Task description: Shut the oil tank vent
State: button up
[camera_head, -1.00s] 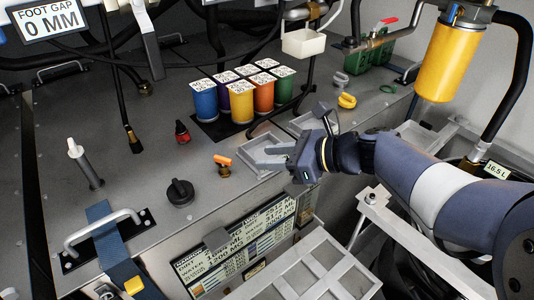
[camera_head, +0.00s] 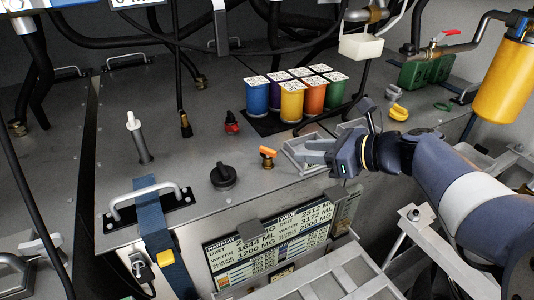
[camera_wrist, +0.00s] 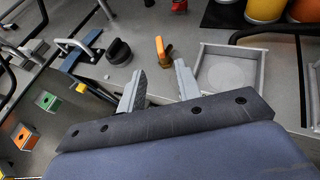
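No label naming the oil tank vent is readable. A small brass valve with an orange lever (camera_head: 268,153) stands on the grey tank top, left of my gripper; it also shows in the wrist view (camera_wrist: 163,50), beyond the gap between my fingers. A black round knob (camera_head: 223,176) sits to its left, and a red fitting (camera_head: 231,122) stands farther back. My gripper (camera_head: 318,150) is open and empty over the shallow square tray, its fingers pointing left towards the valve. In the wrist view the fingers (camera_wrist: 158,85) are well apart, touching nothing visible.
Several coloured canisters (camera_head: 292,102) stand behind the square tray (camera_head: 296,160). A strapped metal handle (camera_head: 147,205) is at front left, with an upright white-tipped rod (camera_head: 138,140) behind it. A yellow fitting (camera_head: 398,112) is at right. Hoses hang over the back. The top around the valve is clear.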

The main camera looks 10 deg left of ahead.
aim_at(271, 150)
jog(key=p+x, duration=0.1)
jog(key=x, duration=0.8)
jog(key=shift+a+f, duration=0.1)
jog(key=shift+a, duration=0.05)
grip_shut()
